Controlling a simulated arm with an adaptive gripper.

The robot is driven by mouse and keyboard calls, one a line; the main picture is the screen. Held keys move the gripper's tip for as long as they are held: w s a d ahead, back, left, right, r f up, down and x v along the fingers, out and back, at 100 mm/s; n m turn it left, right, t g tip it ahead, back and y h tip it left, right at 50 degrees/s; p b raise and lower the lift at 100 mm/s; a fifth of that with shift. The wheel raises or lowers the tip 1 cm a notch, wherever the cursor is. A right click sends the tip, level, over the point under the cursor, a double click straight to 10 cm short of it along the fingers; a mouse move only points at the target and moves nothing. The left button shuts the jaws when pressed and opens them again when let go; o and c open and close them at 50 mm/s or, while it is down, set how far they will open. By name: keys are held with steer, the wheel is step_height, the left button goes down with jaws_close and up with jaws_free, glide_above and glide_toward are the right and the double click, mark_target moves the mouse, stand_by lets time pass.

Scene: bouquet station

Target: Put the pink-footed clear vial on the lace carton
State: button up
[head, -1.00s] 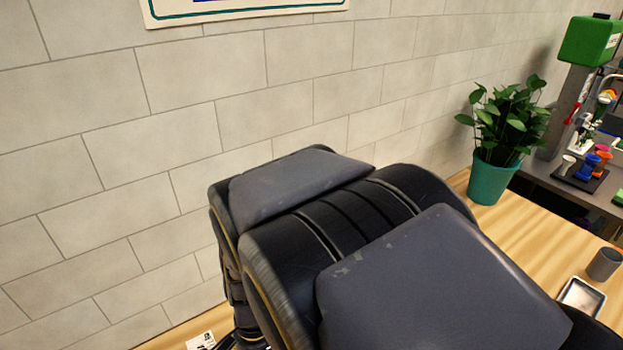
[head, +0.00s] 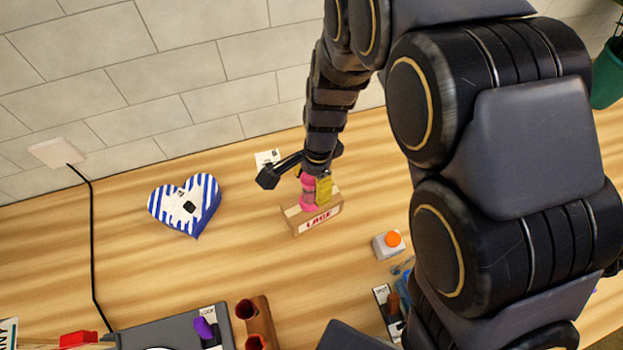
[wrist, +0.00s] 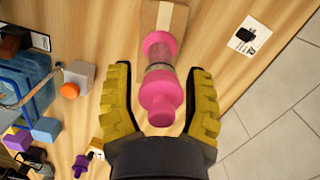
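The clear vial with pink ends (head: 308,190) is upright at the lace carton (head: 318,219), and its lower end appears to rest on the carton's top. In the wrist view the vial (wrist: 158,70) has a clear middle between its pink ends, and its far end overlaps the tan carton (wrist: 177,18). My gripper (wrist: 160,100) is open around the vial, with a yellow finger on each side and visible gaps between. In the head view a yellow finger hides part of the vial and carton.
A blue-striped heart box (head: 186,203) lies left of the carton. A white block with an orange button (head: 388,245) is at its right. A brown holder (head: 258,322) stands nearer. A printed card (wrist: 247,35) lies beside the carton. Table left of the carton is mostly clear.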

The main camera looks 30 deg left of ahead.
steer(key=shift+r, duration=0.15)
step_height(320, 180, up, 12)
steer(key=w, duration=0.1)
steer(key=shift+w+d, duration=0.15)
steer(key=shift+d, duration=0.25)
